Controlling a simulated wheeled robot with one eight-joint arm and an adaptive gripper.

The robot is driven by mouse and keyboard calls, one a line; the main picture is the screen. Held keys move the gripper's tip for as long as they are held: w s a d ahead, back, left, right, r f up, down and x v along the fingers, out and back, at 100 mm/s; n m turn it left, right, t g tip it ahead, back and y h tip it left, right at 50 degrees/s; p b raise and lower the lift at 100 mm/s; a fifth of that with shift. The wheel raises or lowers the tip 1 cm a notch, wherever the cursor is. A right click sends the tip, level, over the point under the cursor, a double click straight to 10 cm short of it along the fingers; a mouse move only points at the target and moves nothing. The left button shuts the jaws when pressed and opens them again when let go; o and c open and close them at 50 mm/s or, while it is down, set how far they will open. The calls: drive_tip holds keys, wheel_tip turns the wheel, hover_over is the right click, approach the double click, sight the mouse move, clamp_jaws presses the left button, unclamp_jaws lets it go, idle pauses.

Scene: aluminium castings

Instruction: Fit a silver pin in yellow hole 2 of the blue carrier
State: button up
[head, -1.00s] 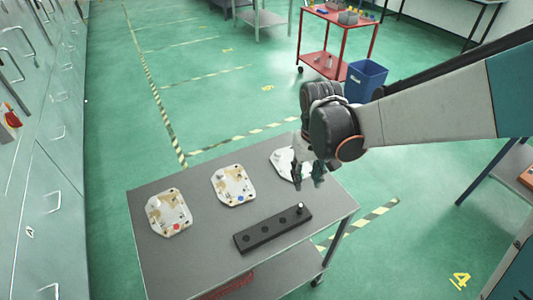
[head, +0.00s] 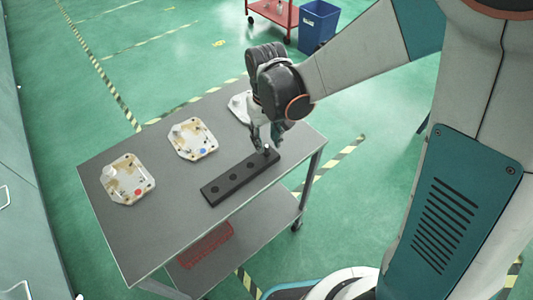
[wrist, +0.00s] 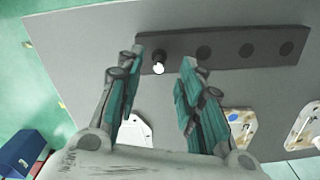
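The silver pin (wrist: 158,65) stands in the end hole of a dark bar (head: 225,186); its bright head also shows in the head view (head: 267,147). My gripper (head: 265,142) is over that end of the bar. In the wrist view my gripper (wrist: 160,60) is open, with one finger on each side of the pin and a gap to both. The blue carrier, a pale plate with a blue dot (head: 192,139), lies left of my gripper on the grey table. It is partly hidden behind a finger in the wrist view (wrist: 240,118). Its yellow hole 2 is too small to make out.
A red-dotted plate (head: 128,180) lies at the table's left, and another pale plate (head: 239,106) lies partly behind my gripper. The bar's other holes look empty. The grey table (head: 160,226) has clear room around the plates. A blue bin (head: 318,26) stands on the floor beyond.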

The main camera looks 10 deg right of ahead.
sight(267, 146)
wheel_tip(267, 146, down, 4)
drive_tip(key=b, duration=0.2)
drive_tip(key=shift+f+b, duration=0.25)
drive_tip(key=shift+b, duration=0.05)
drive_tip(key=shift+r, duration=0.1)
drive_tip(key=shift+c, duration=0.4)
clamp_jaws()
